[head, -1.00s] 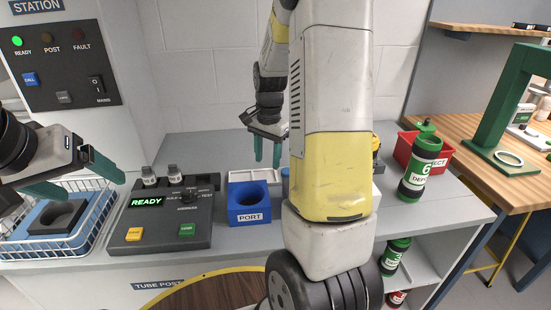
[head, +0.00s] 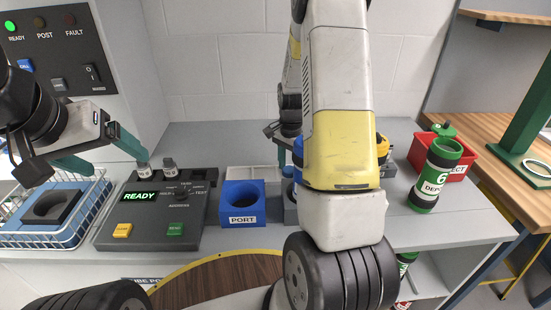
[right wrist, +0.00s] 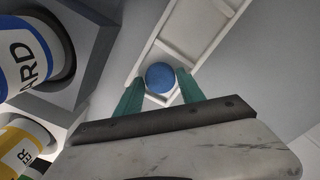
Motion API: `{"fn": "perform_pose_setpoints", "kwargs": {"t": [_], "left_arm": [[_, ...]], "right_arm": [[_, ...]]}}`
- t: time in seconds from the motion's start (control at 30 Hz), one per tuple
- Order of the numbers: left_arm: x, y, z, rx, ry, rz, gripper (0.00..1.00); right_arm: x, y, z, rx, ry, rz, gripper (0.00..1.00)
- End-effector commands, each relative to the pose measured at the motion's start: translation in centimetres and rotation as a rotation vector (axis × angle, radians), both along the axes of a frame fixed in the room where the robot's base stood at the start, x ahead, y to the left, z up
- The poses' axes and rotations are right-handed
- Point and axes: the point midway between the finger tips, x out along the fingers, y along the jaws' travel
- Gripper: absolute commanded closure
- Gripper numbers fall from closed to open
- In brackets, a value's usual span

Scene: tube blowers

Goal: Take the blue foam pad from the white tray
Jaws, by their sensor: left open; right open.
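The blue foam pad (right wrist: 160,77) shows as a round blue disc in an end compartment of the white tray (right wrist: 196,22) in the right wrist view. My right gripper (right wrist: 161,90) is open, with its green fingertips on either side of the pad in the picture; I cannot tell whether they touch it. In the head view the tray (head: 250,173) stands behind the blue PORT block, and my right arm hides much of the right gripper (head: 283,152). My left gripper (head: 104,155) is open and empty above the wire basket.
The PORT block (head: 242,204) and the grey READY console (head: 158,214) stand on the bench. The wire basket (head: 92,218) holds a dark block with a round hole. A green-capped canister (head: 434,178) and red bin (head: 459,150) are at the right.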

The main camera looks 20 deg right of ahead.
Motion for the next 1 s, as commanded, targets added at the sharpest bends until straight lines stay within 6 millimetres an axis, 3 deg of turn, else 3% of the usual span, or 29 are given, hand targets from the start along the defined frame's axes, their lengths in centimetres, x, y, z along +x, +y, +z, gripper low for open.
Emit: {"fn": "perform_pose_setpoints", "kwargs": {"t": [0.27, 0.5, 0.77, 1.0], "left_arm": [[0.0, 0.0, 0.0, 0.0, 0.0, 0.0, 0.17], [0.0, 0.0, 0.0, 0.0, 0.0, 0.0, 0.17], [0.0, 0.0, 0.0, 0.0, 0.0, 0.0, 0.17], [0.0, 0.0, 0.0, 0.0, 0.0, 0.0, 0.17]], "right_arm": [[0.0, 0.0, -0.5, 0.0, -0.002, 0.0, 0.54], [0.0, 0.0, -0.5, 0.0, -0.002, 0.0, 0.97], [0.1, 0.0, -0.3, 0.0, -0.004, 0.001, 0.98], [0.2, 0.1, 3.5, 0.0, -0.008, 0.002, 0.98]]}}
